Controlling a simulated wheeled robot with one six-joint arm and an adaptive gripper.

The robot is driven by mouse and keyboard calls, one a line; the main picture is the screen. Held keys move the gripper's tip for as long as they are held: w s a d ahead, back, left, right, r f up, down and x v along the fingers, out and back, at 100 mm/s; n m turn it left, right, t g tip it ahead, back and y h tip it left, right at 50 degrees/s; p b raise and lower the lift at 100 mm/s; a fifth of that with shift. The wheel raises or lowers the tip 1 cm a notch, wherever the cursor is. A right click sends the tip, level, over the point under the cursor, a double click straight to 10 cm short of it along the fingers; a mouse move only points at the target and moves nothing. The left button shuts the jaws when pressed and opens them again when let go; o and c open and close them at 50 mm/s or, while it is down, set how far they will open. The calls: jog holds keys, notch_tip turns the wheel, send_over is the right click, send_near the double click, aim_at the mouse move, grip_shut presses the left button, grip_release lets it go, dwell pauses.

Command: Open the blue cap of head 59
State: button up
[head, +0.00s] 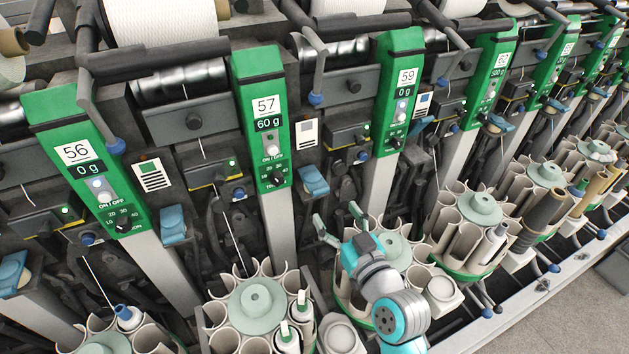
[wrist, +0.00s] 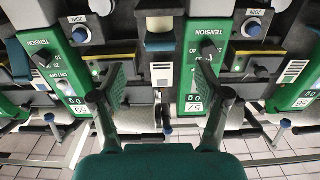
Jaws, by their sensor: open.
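The green panel of head 59 (head: 400,85) reads 0 g in the head view. A blue cap (head: 314,181) sits low between panels 57 and 59; it looks like the other caps. Another blue cap (head: 420,127) is just right of panel 59. No marking shows which cap belongs to which head. My gripper (head: 342,222) is open and empty, below and slightly right of the cap between 57 and 59, apart from it. In the upside-down wrist view, a blue cap (wrist: 160,40) appears between the panels, beyond my spread fingers (wrist: 160,85).
Round bobbin magazines (head: 258,300) stand below the panels, one directly under my arm. Dark levers hang in front of the cones above.

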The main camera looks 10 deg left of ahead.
aim_at(318, 186)
jog(key=x, duration=0.9)
jog(key=shift+w+a, duration=0.25)
jog(key=shift+w, duration=0.05)
grip_shut()
